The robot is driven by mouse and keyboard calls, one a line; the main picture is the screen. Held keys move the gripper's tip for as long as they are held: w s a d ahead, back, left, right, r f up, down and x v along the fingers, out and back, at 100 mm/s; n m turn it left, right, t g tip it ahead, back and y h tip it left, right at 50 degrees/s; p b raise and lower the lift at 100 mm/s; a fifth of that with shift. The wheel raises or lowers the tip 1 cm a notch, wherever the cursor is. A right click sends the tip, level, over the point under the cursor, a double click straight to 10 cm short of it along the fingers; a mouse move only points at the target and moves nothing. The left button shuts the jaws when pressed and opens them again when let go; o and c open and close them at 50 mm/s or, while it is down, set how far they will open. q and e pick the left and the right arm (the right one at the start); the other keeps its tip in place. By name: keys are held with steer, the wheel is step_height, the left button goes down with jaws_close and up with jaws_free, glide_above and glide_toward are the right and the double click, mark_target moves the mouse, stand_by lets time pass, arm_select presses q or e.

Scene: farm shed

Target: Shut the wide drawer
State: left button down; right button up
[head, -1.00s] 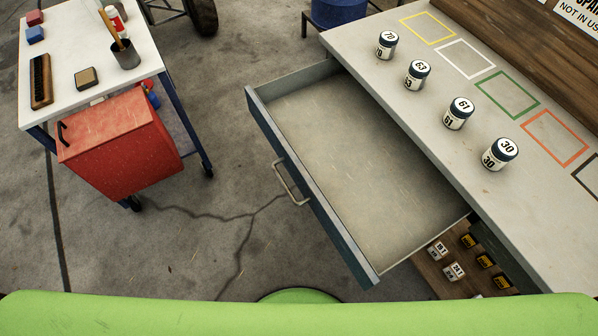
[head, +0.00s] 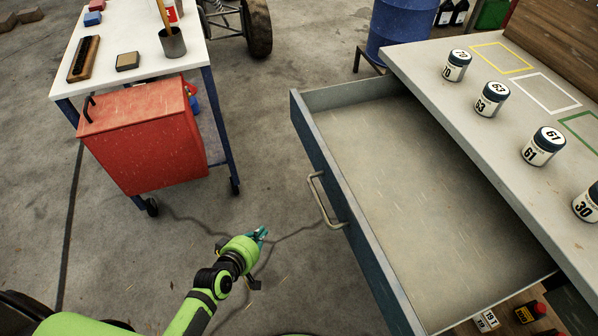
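The wide drawer (head: 350,190) is pulled far out of the workbench (head: 450,95) on the right, and its inside is empty. Its front panel is blue-grey and faces left, with a metal bar handle (head: 318,200) in the middle. My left gripper (head: 263,232) is in the lower middle of the head view, over the floor, left of and apart from the handle. Its fingertips are too small to show whether they are open. My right gripper is out of view.
Several numbered jars, one marked 63 (head: 491,98), stand on the bench. A white-topped cart (head: 130,25) with a red cabinet (head: 145,135) stands at the left. A blue barrel (head: 402,25) is behind the bench. Cracked floor (head: 265,180) lies clear before the drawer.

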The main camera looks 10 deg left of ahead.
arm_select(q)
steer(key=w+d+r+n+t+h+b, duration=0.1)
steer(key=w+r+n+t+b, duration=0.2)
steer(key=r, duration=0.6)
steer(key=w+r+n+t+h+b, duration=0.1)
steer(key=w+r+n+t+b, duration=0.2)
steer(key=r, duration=0.5)
steer(key=shift+m, duration=0.3)
steer(key=d+x, duration=0.1)
steer(key=x, duration=0.6)
steer(key=d+b+x, duration=0.1)
steer(key=x, duration=0.3)
steer(key=shift+s+d+r, duration=0.15)
steer(key=shift+d, duration=0.2)
steer(key=shift+w+d, duration=0.2)
steer(key=shift+d, duration=0.15)
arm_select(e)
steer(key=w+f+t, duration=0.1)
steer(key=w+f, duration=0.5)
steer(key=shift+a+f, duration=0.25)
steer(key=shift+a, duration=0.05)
